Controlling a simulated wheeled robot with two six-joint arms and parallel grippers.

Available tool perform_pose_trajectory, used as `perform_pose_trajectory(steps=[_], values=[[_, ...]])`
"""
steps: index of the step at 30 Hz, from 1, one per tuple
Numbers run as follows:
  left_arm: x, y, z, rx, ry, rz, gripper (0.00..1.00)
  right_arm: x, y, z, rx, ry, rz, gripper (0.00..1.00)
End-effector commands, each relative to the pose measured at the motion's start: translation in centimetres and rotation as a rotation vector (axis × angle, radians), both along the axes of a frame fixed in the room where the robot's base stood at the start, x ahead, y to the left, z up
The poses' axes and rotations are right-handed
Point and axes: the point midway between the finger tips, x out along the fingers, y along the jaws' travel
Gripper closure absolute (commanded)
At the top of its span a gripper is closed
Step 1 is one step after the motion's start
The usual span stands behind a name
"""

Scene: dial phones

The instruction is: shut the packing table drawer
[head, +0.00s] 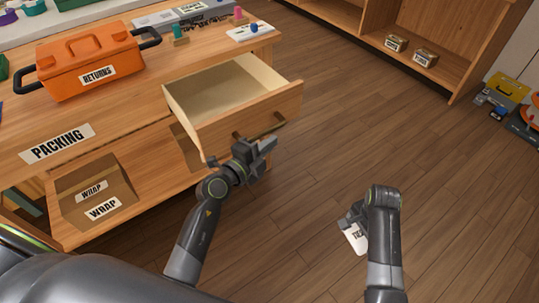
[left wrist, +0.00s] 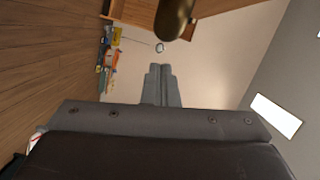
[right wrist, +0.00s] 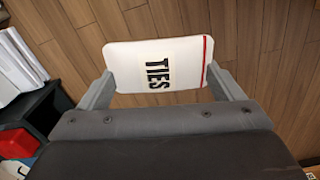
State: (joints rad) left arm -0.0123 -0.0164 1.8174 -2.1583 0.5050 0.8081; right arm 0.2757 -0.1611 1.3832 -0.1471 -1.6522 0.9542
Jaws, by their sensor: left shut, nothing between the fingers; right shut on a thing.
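The packing table (head: 130,128) has a wooden drawer (head: 285,102) pulled out and standing open; its inside looks empty. A brass bar handle (head: 276,126) is on the drawer's front and also shows at the top of the left wrist view (left wrist: 174,18). My left gripper (head: 264,147) is shut and empty, just in front of the drawer front by the handle; I cannot tell whether it touches. Its closed fingers show in the left wrist view (left wrist: 160,85). My right gripper (head: 350,218) is shut on a white pack labelled TIES (right wrist: 155,65), held over the floor.
An orange RETURNS case (head: 85,70) stands on the table top. WRAP boxes (head: 100,195) sit on the lower shelf. A wooden shelf unit (head: 440,70) holds small boxes at the back right. The floor (head: 350,130) between is clear.

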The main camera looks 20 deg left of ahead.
Motion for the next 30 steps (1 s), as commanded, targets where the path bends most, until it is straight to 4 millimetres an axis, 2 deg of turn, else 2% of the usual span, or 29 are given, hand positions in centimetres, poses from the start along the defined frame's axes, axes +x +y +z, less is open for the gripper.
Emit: perform_pose_trajectory(steps=[6,22,26,30], values=[[1.1,1.4,-0.4,0.001,-0.001,-0.001,1.00,0.0,0.0,-0.8,0.001,-0.001,0.000,0.36],[1.4,1.9,-0.3,-0.001,-0.001,-0.001,1.00,0.0,0.0,-0.7,0.001,-0.001,0.000,0.36],[2.4,3.1,-0.2,0.002,-0.002,0.000,1.00,0.0,0.0,-0.4,0.001,-0.001,0.000,0.36],[4.2,5.6,-0.2,0.004,-0.001,0.002,1.00,0.0,0.0,-0.2,0.000,0.000,0.000,0.36]])
